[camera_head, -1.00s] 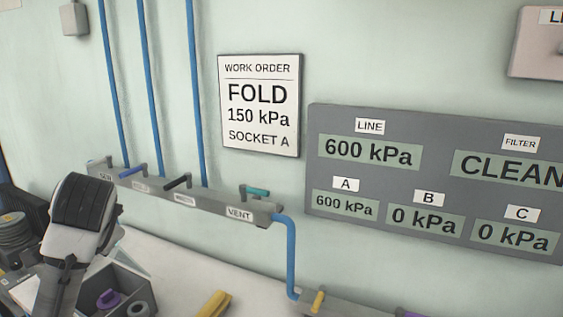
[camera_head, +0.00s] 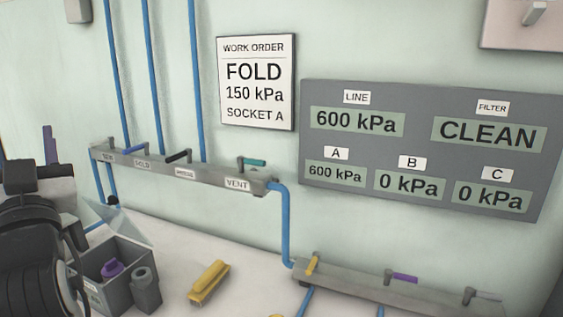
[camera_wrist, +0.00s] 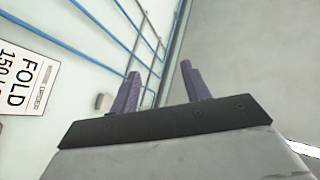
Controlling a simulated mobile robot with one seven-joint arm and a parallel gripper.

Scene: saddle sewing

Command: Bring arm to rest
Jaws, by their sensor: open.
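In the wrist view my gripper (camera_wrist: 160,70) points up past the wall, its two purple fingers apart with nothing between them. In the head view my dark arm fills the lower left edge, in front of the bench and left of the grey bin. A purple upright piece (camera_head: 48,146) shows above it, likely one of my fingers. The gripper touches nothing that I can see.
A grey bin (camera_head: 128,258) with a purple piece stands beside the arm. A valve rail (camera_head: 180,172), lower rail (camera_head: 400,290), work order sign (camera_head: 256,82) and gauge panel (camera_head: 425,150) line the wall.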

